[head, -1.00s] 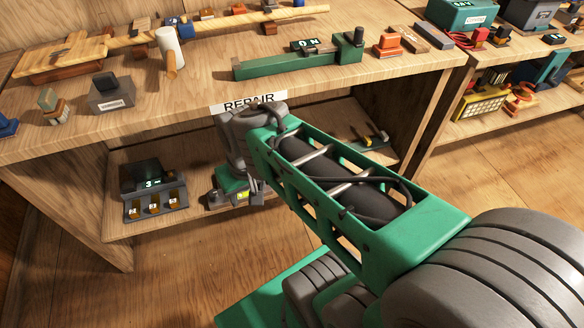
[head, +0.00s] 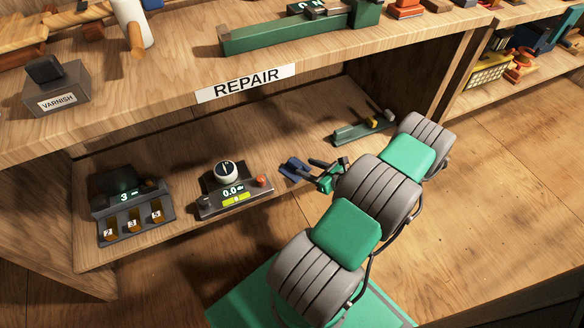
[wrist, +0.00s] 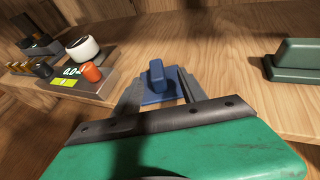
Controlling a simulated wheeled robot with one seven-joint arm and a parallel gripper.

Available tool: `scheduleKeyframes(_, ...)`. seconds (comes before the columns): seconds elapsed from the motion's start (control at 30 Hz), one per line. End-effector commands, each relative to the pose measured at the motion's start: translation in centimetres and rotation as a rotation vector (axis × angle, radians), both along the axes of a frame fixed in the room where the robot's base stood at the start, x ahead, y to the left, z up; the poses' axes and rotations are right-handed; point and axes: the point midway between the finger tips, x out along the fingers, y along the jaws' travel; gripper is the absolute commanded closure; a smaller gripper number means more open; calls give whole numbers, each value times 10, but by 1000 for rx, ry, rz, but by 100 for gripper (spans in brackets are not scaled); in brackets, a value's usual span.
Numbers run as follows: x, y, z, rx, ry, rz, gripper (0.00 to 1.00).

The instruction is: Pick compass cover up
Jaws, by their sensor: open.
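A small blue piece with a flat base and a raised block grip (head: 294,168), which appears to be the compass cover, lies on the lower shelf near its front edge. In the wrist view the blue piece (wrist: 156,78) is straight ahead, with its raised grip between my finger lines. My gripper (head: 314,172) is open and empty just right of it in the head view. In the wrist view my gripper (wrist: 160,88) has one finger to each side of the piece; whether they touch it I cannot tell.
A grey scale (head: 234,197) with a round white-rimmed dial on top stands left of the blue piece. Further left is a dark numbered holder (head: 133,207). A green tool (head: 364,128) lies to the right. The REPAIR upper shelf (head: 180,85) overhangs.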

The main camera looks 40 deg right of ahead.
Motion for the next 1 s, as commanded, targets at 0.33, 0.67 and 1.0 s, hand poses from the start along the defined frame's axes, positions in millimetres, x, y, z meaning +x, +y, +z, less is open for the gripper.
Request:
scheduleKeyframes(0.33, 51, 11, -28, -4, 2, 10, 51)
scheduleKeyframes(0.67, 58, 11, -27, -4, 3, 8, 54)
scheduleKeyframes(1.0, 58, 11, -27, -4, 3, 8, 82)
